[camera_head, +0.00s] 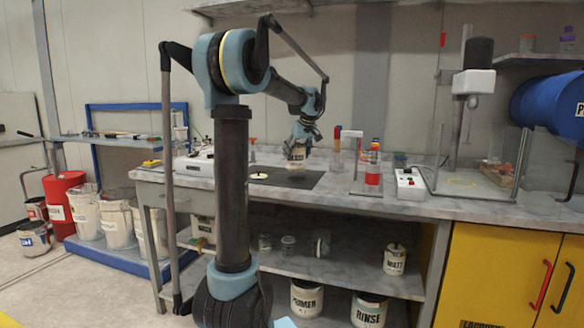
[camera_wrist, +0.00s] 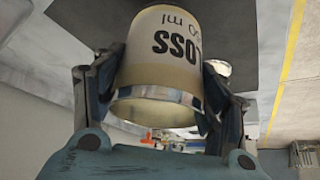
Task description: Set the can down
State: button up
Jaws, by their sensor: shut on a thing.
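A cream can (camera_head: 297,153) with a dark label is held over the worktop by my gripper (camera_head: 299,141). In the wrist view the can (camera_wrist: 170,50) fills the upper middle, with part of a word reading "LOSS" and "ml" upside down and a shiny metal rim nearest the camera. My gripper (camera_wrist: 162,78) is shut on it, with one finger on each side. A dark mat (camera_head: 308,180) lies on the worktop beneath the can. I cannot tell whether the can's base touches the mat.
A pale round disc (camera_head: 258,176) lies on the mat's left. A white appliance (camera_head: 193,164) stands left. The mat's front is clear.

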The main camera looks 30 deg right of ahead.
aim_at(296, 163)
jog(key=shift+f, duration=2.3)
jog(key=shift+f, duration=0.1)
jog(key=o, duration=1.4)
jog(key=shift+o, duration=0.2)
